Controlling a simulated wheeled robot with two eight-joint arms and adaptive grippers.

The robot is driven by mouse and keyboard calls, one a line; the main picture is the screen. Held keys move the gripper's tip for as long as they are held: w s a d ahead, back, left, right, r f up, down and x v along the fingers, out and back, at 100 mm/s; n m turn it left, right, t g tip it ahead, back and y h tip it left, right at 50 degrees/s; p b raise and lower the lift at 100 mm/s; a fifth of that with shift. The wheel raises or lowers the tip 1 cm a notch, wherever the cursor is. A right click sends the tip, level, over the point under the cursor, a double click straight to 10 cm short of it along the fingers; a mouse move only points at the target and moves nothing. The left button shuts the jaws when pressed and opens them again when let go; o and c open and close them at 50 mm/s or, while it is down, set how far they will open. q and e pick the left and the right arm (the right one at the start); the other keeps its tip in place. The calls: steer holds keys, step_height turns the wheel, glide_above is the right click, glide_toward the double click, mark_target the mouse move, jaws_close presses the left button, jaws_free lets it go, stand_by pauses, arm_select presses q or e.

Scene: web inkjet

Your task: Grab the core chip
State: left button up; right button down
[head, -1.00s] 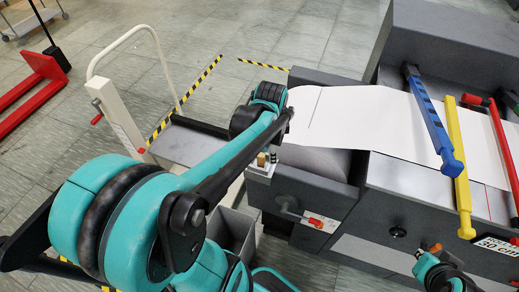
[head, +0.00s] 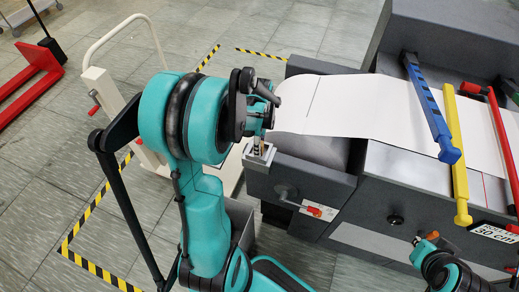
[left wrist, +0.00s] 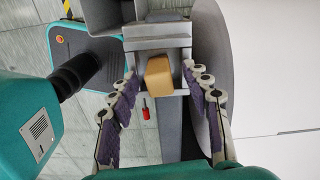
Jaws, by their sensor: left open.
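The core chip looks like a small tan block (left wrist: 158,72) in the left wrist view. It sits on a grey metal holder (left wrist: 176,50) at the edge of the printing machine. My left gripper (left wrist: 160,90) is open, with one finger to each side of the block and a gap on both sides. In the head view, my left arm reaches over the holder, and the block is mostly hidden there. My right gripper (head: 424,245) is at the lower right of the head view, by the machine's front, away from the block; its fingers are unclear.
The grey machine (head: 390,210) carries a white paper web (head: 350,105) and blue, yellow and red bars. A red-handled lever (head: 314,211) sticks out below the holder. A white cart (head: 125,120) stands at left behind my arm.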

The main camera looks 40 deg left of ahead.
arm_select(q)
steer(key=c, duration=1)
steer(key=shift+r, duration=0.1)
